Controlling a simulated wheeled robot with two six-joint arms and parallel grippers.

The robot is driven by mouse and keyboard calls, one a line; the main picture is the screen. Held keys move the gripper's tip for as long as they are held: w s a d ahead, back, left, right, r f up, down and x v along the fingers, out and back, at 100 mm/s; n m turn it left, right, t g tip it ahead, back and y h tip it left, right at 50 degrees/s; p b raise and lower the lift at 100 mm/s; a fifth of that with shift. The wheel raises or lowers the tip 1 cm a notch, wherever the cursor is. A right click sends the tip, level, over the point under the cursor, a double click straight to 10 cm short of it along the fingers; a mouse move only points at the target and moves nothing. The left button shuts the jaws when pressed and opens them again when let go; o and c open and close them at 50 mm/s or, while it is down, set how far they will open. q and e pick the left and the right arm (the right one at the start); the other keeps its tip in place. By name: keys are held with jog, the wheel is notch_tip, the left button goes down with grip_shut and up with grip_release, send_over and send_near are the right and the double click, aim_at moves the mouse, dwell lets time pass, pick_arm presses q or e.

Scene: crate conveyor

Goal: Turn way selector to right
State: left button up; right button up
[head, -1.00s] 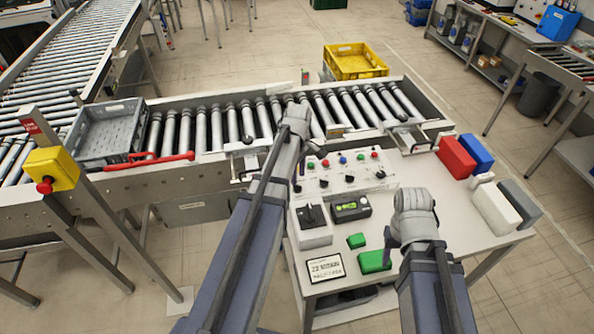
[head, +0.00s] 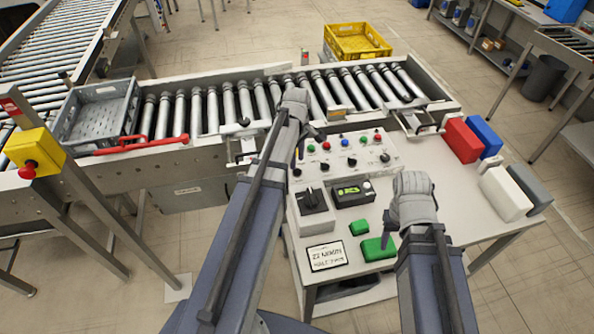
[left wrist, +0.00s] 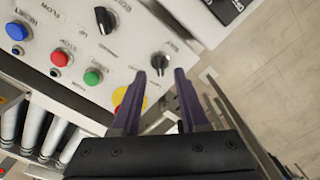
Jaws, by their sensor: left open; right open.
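The control panel (head: 342,165) lies on the white table and carries several coloured buttons and black rotary knobs. My left gripper (head: 297,157) is over its left end. In the left wrist view, my open left gripper (left wrist: 160,78) has its two purple fingers on either side of a small black knob (left wrist: 160,62). Whether they touch it I cannot tell. A second black knob (left wrist: 104,18) is further up and left. The labels are too blurred to tell which knob is the way selector. My right gripper (head: 387,243) is open and empty, low by a green block (head: 372,250).
A box with a black rotary switch (head: 313,200) and a box with a green display (head: 352,192) stand in front of the panel. The roller conveyor (head: 225,105) with a grey crate (head: 97,112) runs behind. Red (head: 461,140) and white (head: 505,194) blocks are at the right.

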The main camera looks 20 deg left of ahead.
aim_at(297, 171)
pick_arm(q)
jog(key=shift+f+b, duration=1.3)
jog(key=shift+f, duration=0.6)
pick_arm(e)
jog(key=shift+f, duration=1.85)
pick_arm(q)
grip_shut()
